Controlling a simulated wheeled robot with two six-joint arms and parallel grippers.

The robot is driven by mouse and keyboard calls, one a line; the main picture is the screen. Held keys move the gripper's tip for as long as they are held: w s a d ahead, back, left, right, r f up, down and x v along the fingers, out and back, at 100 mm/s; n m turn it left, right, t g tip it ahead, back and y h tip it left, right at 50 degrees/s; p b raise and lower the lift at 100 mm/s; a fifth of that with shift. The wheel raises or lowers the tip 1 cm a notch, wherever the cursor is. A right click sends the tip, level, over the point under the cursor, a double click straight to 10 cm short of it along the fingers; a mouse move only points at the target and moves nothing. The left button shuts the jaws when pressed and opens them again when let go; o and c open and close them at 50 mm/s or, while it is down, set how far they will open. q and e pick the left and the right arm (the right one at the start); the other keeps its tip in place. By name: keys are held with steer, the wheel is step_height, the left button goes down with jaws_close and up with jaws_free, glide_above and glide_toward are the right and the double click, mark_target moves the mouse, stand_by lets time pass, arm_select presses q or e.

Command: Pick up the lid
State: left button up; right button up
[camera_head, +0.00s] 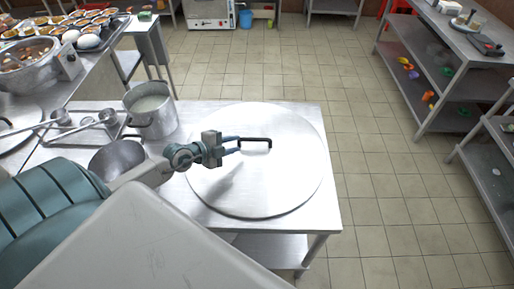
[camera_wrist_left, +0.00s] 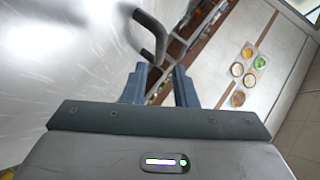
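The lid (camera_head: 290,175) is a large round metal disc lying flat on the steel table, with a dark bar handle (camera_head: 257,140) on top. It also fills the left of the left wrist view (camera_wrist_left: 60,75), where the black curved handle (camera_wrist_left: 151,30) stands just ahead of the fingers. My left gripper (camera_head: 239,145) reaches in above the lid from the left, its fingertips at the handle's left end. Its fingers (camera_wrist_left: 159,72) are apart with nothing held between them; whether they touch the handle is unclear. My right gripper is in neither view.
A metal pot of pale liquid (camera_head: 151,109) and a bowl-shaped pan (camera_head: 117,158) stand left of the lid, near ladles (camera_head: 85,124). The steel table (camera_head: 326,211) ends just right of the lid. Open tiled floor (camera_head: 385,190) lies beyond, then shelves (camera_head: 450,50) at right.

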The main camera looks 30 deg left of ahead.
mark_target(254, 139)
arm_select(q)
steer(key=x, duration=1)
steer(key=shift+d+r, duration=0.25)
steer(key=shift+d, duration=0.1)
steer(key=shift+s, duration=0.1)
jaws_close()
steer(key=shift+r, duration=0.15)
